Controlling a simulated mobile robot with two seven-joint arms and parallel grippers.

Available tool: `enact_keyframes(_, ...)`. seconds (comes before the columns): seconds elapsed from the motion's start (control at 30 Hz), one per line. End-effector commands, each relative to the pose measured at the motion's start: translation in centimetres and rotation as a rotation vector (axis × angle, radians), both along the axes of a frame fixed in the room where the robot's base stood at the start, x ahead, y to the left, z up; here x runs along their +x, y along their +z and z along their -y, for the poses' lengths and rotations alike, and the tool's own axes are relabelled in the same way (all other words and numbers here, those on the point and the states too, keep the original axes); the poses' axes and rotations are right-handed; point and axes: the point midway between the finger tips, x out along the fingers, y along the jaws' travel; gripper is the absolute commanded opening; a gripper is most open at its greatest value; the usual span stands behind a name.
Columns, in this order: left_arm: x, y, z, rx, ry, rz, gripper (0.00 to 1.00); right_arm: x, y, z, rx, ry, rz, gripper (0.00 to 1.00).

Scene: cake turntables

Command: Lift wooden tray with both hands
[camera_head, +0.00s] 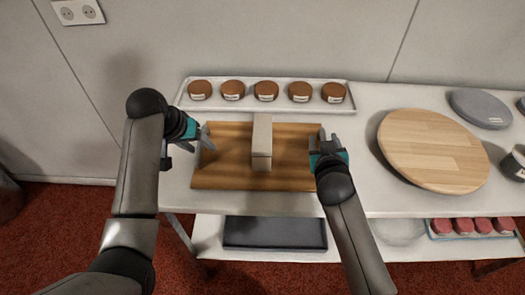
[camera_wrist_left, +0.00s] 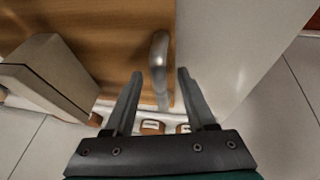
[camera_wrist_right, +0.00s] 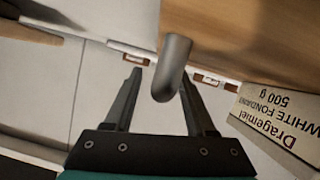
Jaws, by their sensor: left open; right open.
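The wooden tray (camera_head: 225,179) lies flat on the white table, with a handle at its left and right ends. My left gripper (camera_head: 207,138) is open at the tray's left end. In the left wrist view a metal handle (camera_wrist_left: 160,62) lies between its open fingers (camera_wrist_left: 158,85). My right gripper (camera_head: 325,138) is open at the right end. In the right wrist view the other handle (camera_wrist_right: 172,70) lies between its fingers (camera_wrist_right: 162,85). I cannot tell if fingers touch the handles.
A long white tray (camera_head: 180,100) with several brown round cakes (camera_head: 265,90) stands just behind. A round wooden turntable (camera_head: 432,148) is to the right, with a grey disc (camera_head: 480,107) beyond it. A lower shelf holds a dark tray (camera_head: 275,233) and red items (camera_head: 463,226).

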Motion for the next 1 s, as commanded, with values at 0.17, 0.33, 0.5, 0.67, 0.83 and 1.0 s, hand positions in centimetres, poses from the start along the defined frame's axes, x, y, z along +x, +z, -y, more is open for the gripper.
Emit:
enact_keyframes(0.17, 0.30, -0.77, 0.20, 0.001, 0.000, 0.000, 0.56, 0.79, -0.29, 0.20, 0.000, -0.001, 0.000, 0.56)
enact_keyframes(0.33, 0.38, -0.86, 0.24, 0.001, 0.001, 0.002, 0.56, 0.91, -0.35, 0.22, -0.001, -0.001, 0.001, 0.56)
enact_keyframes(0.5, 0.37, -0.85, 0.23, 0.000, 0.000, 0.001, 0.55, 0.90, -0.33, 0.22, -0.001, -0.001, 0.001, 0.55)
enact_keyframes(0.67, 0.36, -0.84, 0.25, 0.000, 0.000, 0.001, 0.37, 0.88, -0.33, 0.22, 0.000, -0.001, 0.000, 0.37)
enact_keyframes(0.83, 0.36, -0.82, 0.32, -0.002, -0.001, 0.001, 0.18, 0.87, -0.34, 0.18, 0.000, 0.000, 0.000, 0.17)
enact_keyframes(1.0, 0.36, -0.79, 0.40, -0.004, -0.002, 0.002, 0.00, 0.86, -0.37, 0.05, 0.002, 0.002, 0.000, 0.00)
